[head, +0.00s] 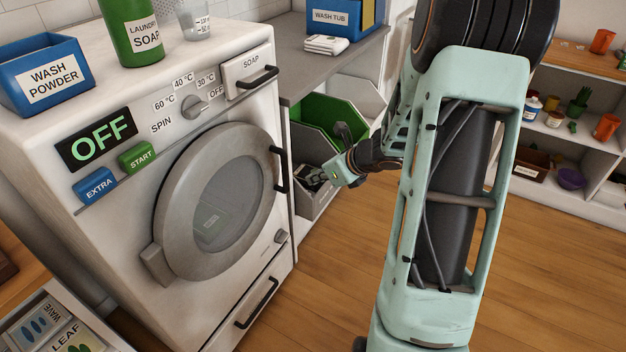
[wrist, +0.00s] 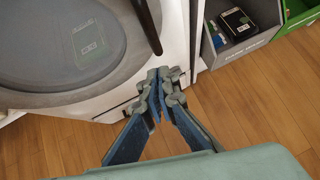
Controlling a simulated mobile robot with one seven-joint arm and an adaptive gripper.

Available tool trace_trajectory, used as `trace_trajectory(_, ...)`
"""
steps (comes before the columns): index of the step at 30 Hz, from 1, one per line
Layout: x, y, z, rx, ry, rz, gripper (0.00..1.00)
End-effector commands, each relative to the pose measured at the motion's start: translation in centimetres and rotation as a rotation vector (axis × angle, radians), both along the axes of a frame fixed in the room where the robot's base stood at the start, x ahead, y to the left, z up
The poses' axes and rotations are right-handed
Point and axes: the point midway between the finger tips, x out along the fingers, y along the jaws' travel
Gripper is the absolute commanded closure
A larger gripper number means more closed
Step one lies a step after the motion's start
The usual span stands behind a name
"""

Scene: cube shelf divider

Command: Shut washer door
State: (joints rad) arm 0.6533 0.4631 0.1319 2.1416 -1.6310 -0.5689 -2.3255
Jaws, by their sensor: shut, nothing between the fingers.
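The washer (head: 120,215) is white, and its display reads OFF. Its round grey door (head: 172,222), with a glass window, lies against the front or very close to it; I cannot tell whether it is latched. The black door handle (head: 279,170) is at the door's right edge. My gripper (head: 338,172) is to the right of the handle, apart from it, shut and empty. In the wrist view, my gripper's fingertips (wrist: 163,82) meet below the handle (wrist: 150,25), and the door (wrist: 108,82) fills the upper left.
Right of the washer are a green bin (head: 318,125) and a grey bin (head: 318,205) under a grey counter (head: 300,72). A drawer with a black handle (head: 256,303) is low on the washer. Shelves (head: 550,130) stand at far right. Wooden floor (head: 325,290) is clear before the washer.

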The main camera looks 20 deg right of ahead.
Motion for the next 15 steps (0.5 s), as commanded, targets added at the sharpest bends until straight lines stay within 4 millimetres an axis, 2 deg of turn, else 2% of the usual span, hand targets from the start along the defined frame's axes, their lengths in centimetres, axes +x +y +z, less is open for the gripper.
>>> trace_trajectory(1, -0.8, -0.5, 1.6, -0.003, -0.004, -0.003, 1.00)
trace_trajectory(6, -3.1, -1.6, 3.9, -0.001, -0.003, -0.001, 1.00)
trace_trajectory(15, -4.9, -2.5, 5.7, 0.000, -0.001, 0.000, 1.00)
